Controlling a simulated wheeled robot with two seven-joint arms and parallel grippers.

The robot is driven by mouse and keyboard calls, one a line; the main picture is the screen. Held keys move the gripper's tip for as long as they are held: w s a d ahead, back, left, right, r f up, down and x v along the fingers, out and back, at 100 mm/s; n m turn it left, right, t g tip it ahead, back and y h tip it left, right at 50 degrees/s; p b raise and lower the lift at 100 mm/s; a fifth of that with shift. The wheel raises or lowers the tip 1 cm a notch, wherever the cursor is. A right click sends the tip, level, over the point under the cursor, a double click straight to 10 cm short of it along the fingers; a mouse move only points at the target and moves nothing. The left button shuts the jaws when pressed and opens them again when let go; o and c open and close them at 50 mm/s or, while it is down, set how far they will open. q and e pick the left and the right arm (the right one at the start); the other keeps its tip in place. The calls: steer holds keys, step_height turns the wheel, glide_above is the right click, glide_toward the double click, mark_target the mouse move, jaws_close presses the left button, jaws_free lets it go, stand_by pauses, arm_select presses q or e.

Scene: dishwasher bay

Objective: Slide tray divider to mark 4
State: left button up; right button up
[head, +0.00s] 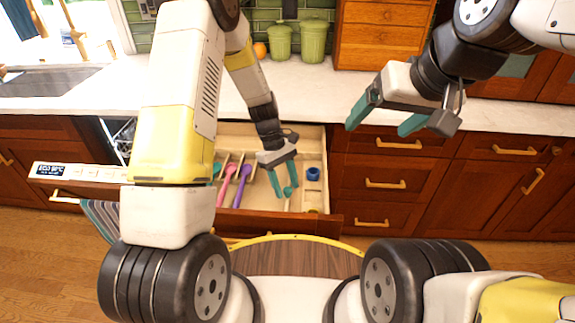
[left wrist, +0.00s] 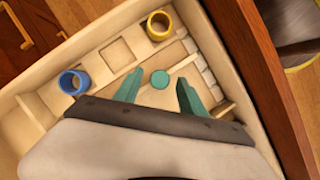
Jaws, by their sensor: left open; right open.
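The wooden tray (head: 316,148) fills an open drawer below the counter. My left gripper (head: 287,191) reaches down into it with its teal fingers apart. In the left wrist view a round teal knob (left wrist: 160,79) sits between the open fingertips, with gaps on both sides. Pale wooden strips lie near the knob, but I cannot tell which one is the divider or whether the knob is fixed to it. A row of small pale blocks (left wrist: 203,68) runs along one side; no mark numbers are readable. My right gripper (head: 385,120) is open and empty above the counter edge, right of the drawer.
A blue ring-shaped cup (head: 313,173) and a yellow one (left wrist: 159,25) sit in the tray. Pink (head: 227,184) and purple (head: 241,187) spoons lie left of my left gripper. Green canisters (head: 313,38) stand on the counter. The dishwasher door (head: 75,175) is at left.

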arm_select(q)
steer(key=shift+r, duration=0.1)
steer(key=v, duration=0.7)
steer(key=shift+a+r, duration=0.15)
steer(key=shift+r, duration=0.1)
steer(key=shift+w, duration=0.15)
steer(key=s+a+r+m+t, duration=0.2)
steer(key=s+r, duration=0.1)
steer(key=r, duration=0.6)
steer(key=s+a+r+m+t, duration=0.2)
steer(key=s+a+r, duration=0.15)
steer(key=r, duration=0.65)
steer(key=s+a+r+m+t, duration=0.3)
steer(key=s+r+m+t, duration=0.2)
steer(key=s, duration=0.8)
step_height(320, 180, up, 2)
steer(key=shift+a+r+y, duration=0.15)
steer(key=shift+a+y, duration=0.05)
steer(key=shift+y, duration=0.2)
steer(key=shift+s, duration=0.1)
